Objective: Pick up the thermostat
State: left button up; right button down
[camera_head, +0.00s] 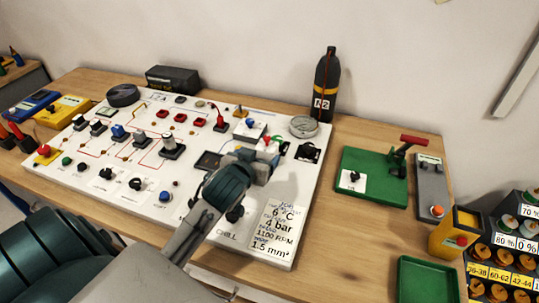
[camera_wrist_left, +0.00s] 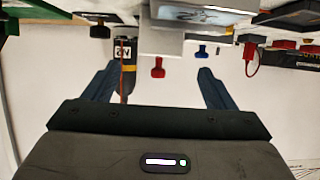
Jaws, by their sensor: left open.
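My left gripper (camera_head: 260,160) is over the right part of the white panel (camera_head: 75,178), with its arm coming up from below. In the left wrist view its two fingers (camera_wrist_left: 157,72) are apart with nothing held between them. That view is upside down. A red-handled part (camera_wrist_left: 157,68) appears between the fingers and a blue-handled part (camera_wrist_left: 201,51) lies near one fingertip, both farther off. I cannot tell which part is the thermostat. The gripper hides some of the panel.
A black N2 bottle (camera_head: 326,86) and round grey gauge (camera_head: 303,126) stand behind on the right. A green plate (camera_head: 372,163) with a red-handled lever, a yellow box (camera_head: 455,232) and a green tray (camera_head: 427,280) are to the right. Bare table (camera_head: 350,240) lies between.

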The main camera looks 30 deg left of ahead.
aim_at(269, 144)
pick_arm(q)
jog(key=x, duration=0.4)
jog(key=shift+w+r+p, duration=0.1)
jog(key=shift+p, duration=0.3)
jog(key=shift+w, duration=0.25)
jog(key=p+x, duration=0.1)
jog(key=x, duration=0.3)
jog(key=shift+w+a, duration=0.1)
jog(key=shift+w, duration=0.1)
jog(key=shift+w+a+f, duration=0.1)
jog(key=shift+w+f, duration=0.35)
jog(key=shift+w, duration=0.05)
jog(key=shift+s, duration=0.1)
jog(key=shift+c, duration=1.3)
jog(key=c, duration=0.9)
jog(key=shift+r, duration=0.1)
